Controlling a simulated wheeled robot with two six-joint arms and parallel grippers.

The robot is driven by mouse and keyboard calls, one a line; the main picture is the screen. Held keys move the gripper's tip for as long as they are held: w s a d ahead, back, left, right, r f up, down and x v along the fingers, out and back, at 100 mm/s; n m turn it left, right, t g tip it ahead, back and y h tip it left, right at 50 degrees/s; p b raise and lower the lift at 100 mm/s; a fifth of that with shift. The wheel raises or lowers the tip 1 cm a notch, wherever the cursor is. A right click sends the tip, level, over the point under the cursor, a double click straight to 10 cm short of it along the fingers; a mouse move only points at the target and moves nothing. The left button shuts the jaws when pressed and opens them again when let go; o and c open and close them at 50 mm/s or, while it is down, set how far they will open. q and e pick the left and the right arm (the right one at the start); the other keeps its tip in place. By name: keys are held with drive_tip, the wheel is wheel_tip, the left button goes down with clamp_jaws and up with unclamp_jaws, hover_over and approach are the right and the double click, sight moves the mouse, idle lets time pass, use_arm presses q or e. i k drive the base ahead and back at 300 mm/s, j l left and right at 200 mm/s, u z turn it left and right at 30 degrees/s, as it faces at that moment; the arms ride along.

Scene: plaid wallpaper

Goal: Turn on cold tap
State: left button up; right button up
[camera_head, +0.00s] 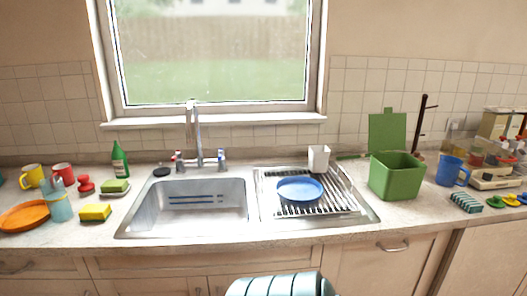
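The tap is a tall metal spout (198,135) behind the sink basin, in front of the window. A handle with blue on it (222,158), which marks the cold tap, stands to the right of the spout's foot. A handle with red on it (179,160) stands to the left. Both are small in view, so I cannot tell how far either is turned. No running water shows below the spout. Neither of my grippers is in view.
The empty sink basin (150,215) lies in front of the tap. A green bin (397,180) and a green bottle (119,160) flank the sink. The counter's front strip is clear.

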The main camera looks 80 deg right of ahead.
sight(221, 152)
drive_tip(key=z, duration=2.05)
